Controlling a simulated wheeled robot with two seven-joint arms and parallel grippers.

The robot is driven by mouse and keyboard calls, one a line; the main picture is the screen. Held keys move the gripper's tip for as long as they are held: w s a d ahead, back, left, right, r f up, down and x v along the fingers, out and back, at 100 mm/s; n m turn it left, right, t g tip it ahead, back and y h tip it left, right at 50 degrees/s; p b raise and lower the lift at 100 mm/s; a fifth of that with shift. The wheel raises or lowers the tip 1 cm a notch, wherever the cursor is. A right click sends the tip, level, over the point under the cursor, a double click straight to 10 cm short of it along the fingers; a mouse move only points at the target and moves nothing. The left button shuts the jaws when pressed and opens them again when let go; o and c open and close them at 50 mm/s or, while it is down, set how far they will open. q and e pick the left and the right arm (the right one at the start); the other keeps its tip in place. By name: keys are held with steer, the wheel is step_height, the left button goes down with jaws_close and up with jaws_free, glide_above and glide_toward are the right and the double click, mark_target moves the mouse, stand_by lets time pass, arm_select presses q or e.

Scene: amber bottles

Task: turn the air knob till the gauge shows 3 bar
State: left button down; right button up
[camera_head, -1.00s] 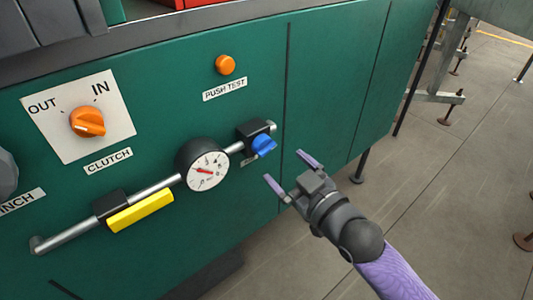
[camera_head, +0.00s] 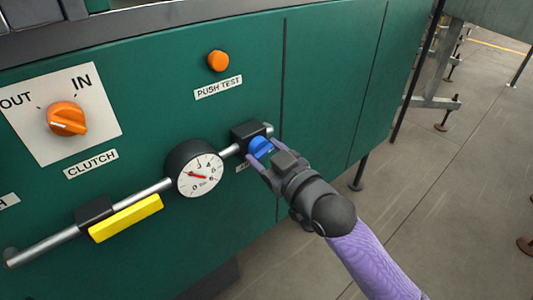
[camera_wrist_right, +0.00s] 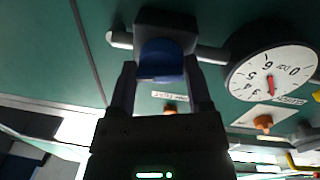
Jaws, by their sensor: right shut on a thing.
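The blue air knob (camera_head: 260,147) sits on a black valve block (camera_head: 247,131) at the right end of the pipe. My right gripper (camera_head: 264,152) is shut on the knob. In the right wrist view the knob (camera_wrist_right: 160,62) shows between its two fingers (camera_wrist_right: 160,88). The round white gauge (camera_head: 201,175) is just left of the knob. Its red needle points to the left side of the dial, between 0 and 3; the exact value is too small to read. The gauge also shows in the right wrist view (camera_wrist_right: 285,70), turned over. My left gripper is not in view.
The green panel also carries an orange clutch knob (camera_head: 67,119), an orange push-test button (camera_head: 218,61) and a yellow lever (camera_head: 126,218) on the pipe (camera_head: 150,193). The floor to the right is clear near the arm.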

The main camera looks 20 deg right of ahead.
steer(key=shift+c, duration=1.3)
steer(key=shift+p, duration=0.3)
steer(key=m+p, duration=0.1)
steer(key=p, duration=0.1)
steer(key=m+p, duration=0.2)
steer(key=shift+r+m+p, duration=0.3)
steer(key=shift+r+p, duration=0.05)
steer(key=m+p, duration=0.2)
steer(key=m, duration=0.1)
steer(key=shift+f+g, duration=0.15)
steer(key=shift+g, duration=0.15)
steer(key=shift+f+m+p, duration=0.1)
steer(key=shift+m+p, duration=0.5)
steer(key=shift+m, duration=0.3)
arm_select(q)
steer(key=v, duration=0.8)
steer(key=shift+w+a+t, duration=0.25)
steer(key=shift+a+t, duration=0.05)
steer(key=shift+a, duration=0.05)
arm_select(e)
steer(key=shift+m, duration=0.5)
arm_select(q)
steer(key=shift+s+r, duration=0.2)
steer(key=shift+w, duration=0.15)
